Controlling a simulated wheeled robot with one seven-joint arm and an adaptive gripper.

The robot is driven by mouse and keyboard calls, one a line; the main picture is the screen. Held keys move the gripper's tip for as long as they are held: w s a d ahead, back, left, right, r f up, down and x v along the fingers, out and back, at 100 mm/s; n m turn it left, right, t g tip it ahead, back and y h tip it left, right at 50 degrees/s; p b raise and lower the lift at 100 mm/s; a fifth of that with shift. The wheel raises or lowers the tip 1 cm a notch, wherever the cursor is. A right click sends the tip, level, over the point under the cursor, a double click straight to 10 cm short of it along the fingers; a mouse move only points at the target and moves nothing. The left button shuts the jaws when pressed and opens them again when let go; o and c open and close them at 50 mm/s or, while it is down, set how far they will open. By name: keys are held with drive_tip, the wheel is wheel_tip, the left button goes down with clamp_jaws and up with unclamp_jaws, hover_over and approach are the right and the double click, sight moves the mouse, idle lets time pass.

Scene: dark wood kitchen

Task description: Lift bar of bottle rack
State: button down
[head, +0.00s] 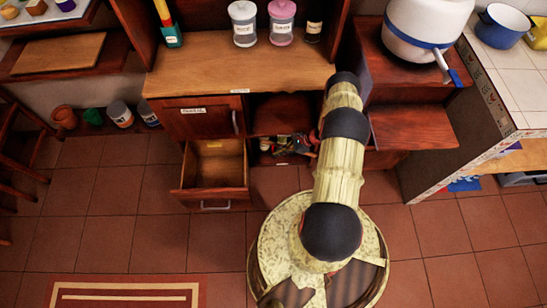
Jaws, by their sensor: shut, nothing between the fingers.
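My arm reaches from my round base up to the open middle section of the wooden cabinet. My gripper (283,146) is small and dark in this view, at the mouth of that opening, pointing left. It looks shut, with nothing seen in its fingers. Small dark and light shapes sit low in the opening beside the gripper, where a bottle rack could be. They are too small and shadowed for me to make out the rack or its bar, or whether the gripper touches it.
An open, empty drawer (214,198) juts out left of the gripper. A closed drawer (200,118) is above it. Jars (243,24) stand on the countertop (240,62). A wooden panel (412,128) sticks out right of my arm. The tiled floor (110,215) at left is clear beyond the rug (130,290).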

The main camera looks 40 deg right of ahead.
drive_tip(key=v, duration=0.8)
drive_tip(key=shift+r+p, duration=0.3)
drive_tip(key=shift+r, duration=0.1)
idle(0.7)
wheel_tip(320, 180, up, 10)
idle(0.6)
